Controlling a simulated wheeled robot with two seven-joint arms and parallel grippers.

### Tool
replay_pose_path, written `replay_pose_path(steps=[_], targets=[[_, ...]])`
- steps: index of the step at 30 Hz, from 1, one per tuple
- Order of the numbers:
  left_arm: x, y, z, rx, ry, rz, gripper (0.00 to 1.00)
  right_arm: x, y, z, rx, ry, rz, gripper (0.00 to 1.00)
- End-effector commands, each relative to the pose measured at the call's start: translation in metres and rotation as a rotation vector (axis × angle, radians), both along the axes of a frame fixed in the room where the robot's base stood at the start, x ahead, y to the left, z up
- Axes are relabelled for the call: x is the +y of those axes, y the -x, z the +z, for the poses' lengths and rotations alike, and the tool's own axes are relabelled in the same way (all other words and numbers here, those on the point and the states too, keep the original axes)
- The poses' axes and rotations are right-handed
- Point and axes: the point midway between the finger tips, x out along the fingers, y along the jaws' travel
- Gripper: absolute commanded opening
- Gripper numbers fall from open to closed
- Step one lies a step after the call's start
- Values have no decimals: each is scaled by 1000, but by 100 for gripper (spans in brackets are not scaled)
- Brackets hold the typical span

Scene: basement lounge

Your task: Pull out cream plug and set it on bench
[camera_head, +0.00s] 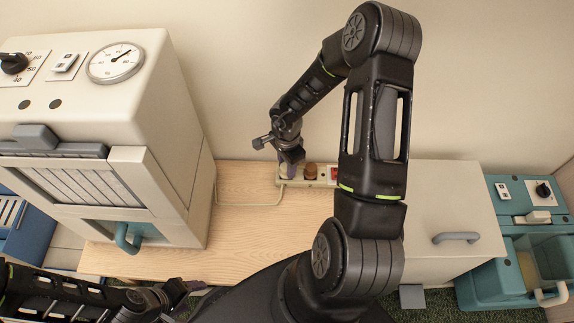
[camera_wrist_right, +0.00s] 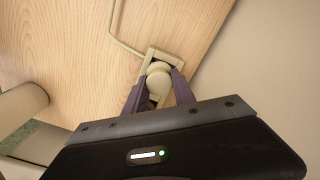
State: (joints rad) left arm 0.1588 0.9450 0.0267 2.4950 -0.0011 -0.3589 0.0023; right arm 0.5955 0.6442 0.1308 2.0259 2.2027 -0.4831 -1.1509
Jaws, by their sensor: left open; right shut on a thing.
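The cream plug (camera_wrist_right: 158,70) is round and pale, between the two fingers of my right gripper (camera_wrist_right: 158,84), which is shut on it. The plug is at the end of a cream power strip (camera_wrist_right: 149,54); I cannot tell whether it is still seated. In the head view my right gripper (camera_head: 291,158) is over the left end of the strip (camera_head: 322,181) and hides most of the plug. The strip lies on the wooden bench (camera_head: 245,225) by the wall. My left gripper (camera_head: 188,287) is open and empty at the bench's front edge.
A brown plug (camera_head: 310,170) and a red switch (camera_head: 334,174) are on the strip, right of my right gripper. A cord (camera_head: 250,205) runs left along the bench. A cream cabinet with a dial (camera_head: 116,62) stands left; a cream box (camera_head: 445,205) stands right. The bench middle is clear.

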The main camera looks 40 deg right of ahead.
Motion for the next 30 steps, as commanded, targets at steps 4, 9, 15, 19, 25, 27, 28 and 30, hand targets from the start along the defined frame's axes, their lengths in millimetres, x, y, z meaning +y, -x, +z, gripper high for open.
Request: replay_pose_path(steps=[4, 9, 15, 19, 25, 27, 28, 30], targets=[[0, 0, 0, 0, 0, 0, 62, 0, 0, 0, 0, 0, 0, 7], [0, 0, 0, 0, 0, 0, 62, 0, 0, 0, 0, 0, 0, 0], [0, 0, 1, 0, 0, 0, 62, 0, 0, 0, 0, 0, 0, 0], [0, 0, 3, 0, 0, 0, 62, 0, 0, 2, 0, 0, 0, 0], [0, 0, 7, 0, 0, 0, 62, 0, 0, 5, 0, 0, 0, 0], [0, 0, 9, 0, 0, 0, 62, 0, 0, 6, 0, 0, 0, 0], [0, 0, 10, 0, 0, 0, 62, 0, 0, 7, 0, 0, 0, 0], [0, 0, 11, 0, 0, 0, 62, 0, 0, 8, 0, 0, 0, 0]])
